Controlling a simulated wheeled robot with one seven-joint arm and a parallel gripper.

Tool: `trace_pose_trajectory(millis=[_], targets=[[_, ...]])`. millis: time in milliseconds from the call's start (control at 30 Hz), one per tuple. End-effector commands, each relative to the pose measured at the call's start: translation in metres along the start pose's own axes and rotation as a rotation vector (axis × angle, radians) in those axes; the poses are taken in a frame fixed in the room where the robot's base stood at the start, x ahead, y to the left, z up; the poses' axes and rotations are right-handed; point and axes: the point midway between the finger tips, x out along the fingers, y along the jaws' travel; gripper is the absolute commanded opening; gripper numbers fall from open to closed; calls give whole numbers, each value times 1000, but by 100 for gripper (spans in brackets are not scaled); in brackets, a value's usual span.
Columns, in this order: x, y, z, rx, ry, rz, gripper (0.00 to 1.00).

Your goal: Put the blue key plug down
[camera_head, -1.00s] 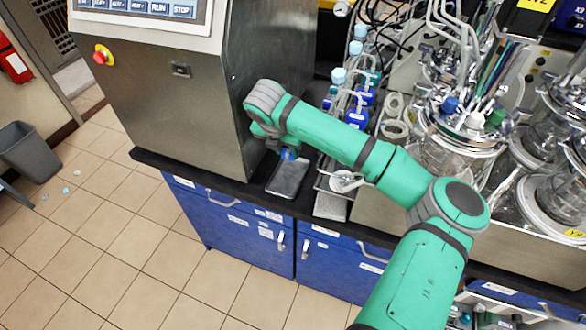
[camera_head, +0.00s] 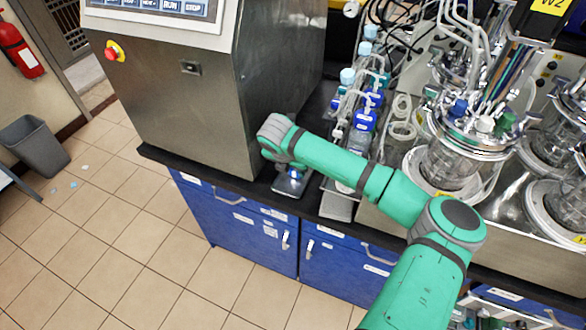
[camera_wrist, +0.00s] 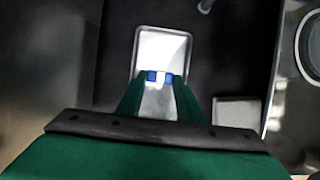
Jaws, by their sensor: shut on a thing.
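The blue key plug (camera_wrist: 152,77) sits between the fingertips of my gripper (camera_wrist: 160,80) in the wrist view, with a white part at its middle. My gripper is shut on it. In the head view the blue plug (camera_head: 294,173) shows small below my gripper (camera_head: 292,168). A shallow metal tray (camera_wrist: 180,44) lies on the black bench top directly under the plug. In the head view the tray (camera_head: 287,189) is partly hidden by my gripper. I cannot tell whether the plug touches the tray.
A steel cabinet (camera_head: 200,90) with a red stop button (camera_head: 113,50) stands left of the tray. Blue-capped bottles (camera_head: 362,120) and glass bioreactor vessels (camera_head: 455,160) stand to the right. A small pale block (camera_head: 338,205) lies right of the tray, near the bench's front edge.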

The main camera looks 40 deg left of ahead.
Motion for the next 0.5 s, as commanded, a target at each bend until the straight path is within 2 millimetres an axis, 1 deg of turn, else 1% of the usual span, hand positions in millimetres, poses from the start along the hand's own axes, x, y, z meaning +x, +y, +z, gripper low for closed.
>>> trace_pose_trajectory(millis=[100,133,167,200,500], targets=[[3,1,-2,-2,1,1,2],[2,2,-2,-2,0,1,41],[2,2,-2,-2,0,1,48],[2,2,-2,-2,0,1,52],[1,2,-1,-3,0,1,52]])
